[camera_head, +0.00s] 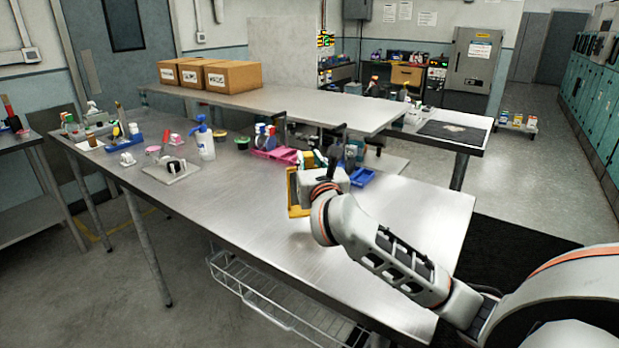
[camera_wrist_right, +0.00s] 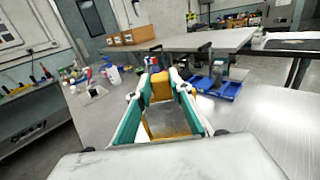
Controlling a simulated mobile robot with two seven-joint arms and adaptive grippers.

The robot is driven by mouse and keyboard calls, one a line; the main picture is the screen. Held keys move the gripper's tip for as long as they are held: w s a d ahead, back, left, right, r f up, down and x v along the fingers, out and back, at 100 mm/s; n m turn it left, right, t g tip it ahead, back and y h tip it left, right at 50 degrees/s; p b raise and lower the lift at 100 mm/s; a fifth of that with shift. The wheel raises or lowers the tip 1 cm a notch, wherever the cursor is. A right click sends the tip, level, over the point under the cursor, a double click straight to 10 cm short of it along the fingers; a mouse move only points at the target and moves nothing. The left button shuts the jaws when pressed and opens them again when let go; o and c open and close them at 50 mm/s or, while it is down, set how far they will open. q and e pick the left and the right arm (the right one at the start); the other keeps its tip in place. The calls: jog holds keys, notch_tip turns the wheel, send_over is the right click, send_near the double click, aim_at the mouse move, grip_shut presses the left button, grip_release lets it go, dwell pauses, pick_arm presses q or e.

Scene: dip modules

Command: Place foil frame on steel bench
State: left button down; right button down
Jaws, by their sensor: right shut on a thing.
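The foil frame (camera_head: 293,198) is a yellow-gold rectangular frame. My right gripper (camera_head: 318,181) is shut on it over the steel bench (camera_head: 230,215). In the right wrist view the frame's yellow block (camera_wrist_right: 160,86) sits between the tips of the teal fingers (camera_wrist_right: 161,92), with a silvery panel below it. The frame looks upright in the head view, partly hidden by my gripper. I cannot tell whether its lower edge touches the bench top. The bench top (camera_wrist_right: 262,125) also shows in the right wrist view. My left gripper is not in view.
Blue bins (camera_head: 360,177) stand just behind the gripper, and a pink tray (camera_head: 275,154) is farther back. A spray bottle (camera_head: 205,140) and a small board (camera_head: 171,171) are to the left. The bench's front and right areas are clear.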

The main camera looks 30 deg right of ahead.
jog(key=shift+f+b, duration=0.3)
jog(key=shift+f, duration=1.75)
jog(key=shift+f, duration=0.2)
jog(key=c, duration=1.8)
grip_release()
